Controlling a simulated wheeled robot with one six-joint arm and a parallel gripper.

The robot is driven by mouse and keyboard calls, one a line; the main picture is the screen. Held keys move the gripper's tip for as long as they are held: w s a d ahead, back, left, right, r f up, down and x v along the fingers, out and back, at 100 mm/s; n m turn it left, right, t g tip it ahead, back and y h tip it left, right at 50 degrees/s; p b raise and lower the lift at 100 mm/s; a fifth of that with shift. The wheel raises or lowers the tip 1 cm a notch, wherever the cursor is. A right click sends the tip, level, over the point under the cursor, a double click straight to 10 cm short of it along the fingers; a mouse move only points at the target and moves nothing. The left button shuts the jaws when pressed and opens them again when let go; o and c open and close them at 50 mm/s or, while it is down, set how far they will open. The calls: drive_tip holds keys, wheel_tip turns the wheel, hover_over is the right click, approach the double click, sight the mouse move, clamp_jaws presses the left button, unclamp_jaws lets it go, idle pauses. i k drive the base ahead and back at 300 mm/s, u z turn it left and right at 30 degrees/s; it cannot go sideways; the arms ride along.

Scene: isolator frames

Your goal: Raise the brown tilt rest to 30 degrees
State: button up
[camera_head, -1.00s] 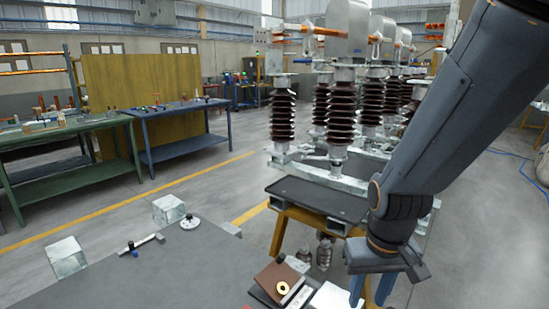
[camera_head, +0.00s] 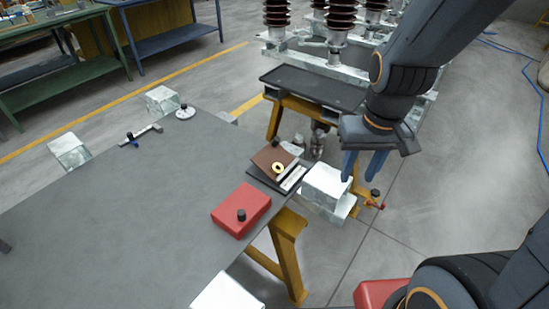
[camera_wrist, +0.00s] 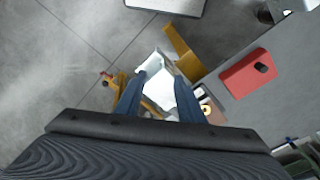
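The brown tilt rest (camera_head: 268,158) is a small brown plate on a dark base at the right edge of the grey table. It looks slightly tilted. A yellow ring with a dark centre (camera_head: 278,168) sits at its front, beside a pale strip (camera_head: 293,178) on the base. My gripper (camera_head: 361,180) points down to the right of the rest, apart from it, with two blue fingers spread and nothing between them. In the wrist view my gripper (camera_wrist: 162,76) is also open. There the right finger hides part of the rest.
A pale block (camera_head: 326,182) stands at the table corner between the rest and my gripper. A red box with a black knob (camera_head: 240,213) lies in front of the rest. A dark tray (camera_head: 315,88) on a yellow stand is behind. The table's middle (camera_head: 160,200) is mostly clear.

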sight(273, 152)
drive_tip(key=z, duration=0.05)
drive_tip(key=k, duration=0.5)
drive_tip(key=z, duration=1.7)
drive_tip(key=i, duration=1.75)
drive_tip(key=u, duration=3.45)
drive_tip(key=i, duration=0.5)
drive_tip(key=u, duration=0.05)
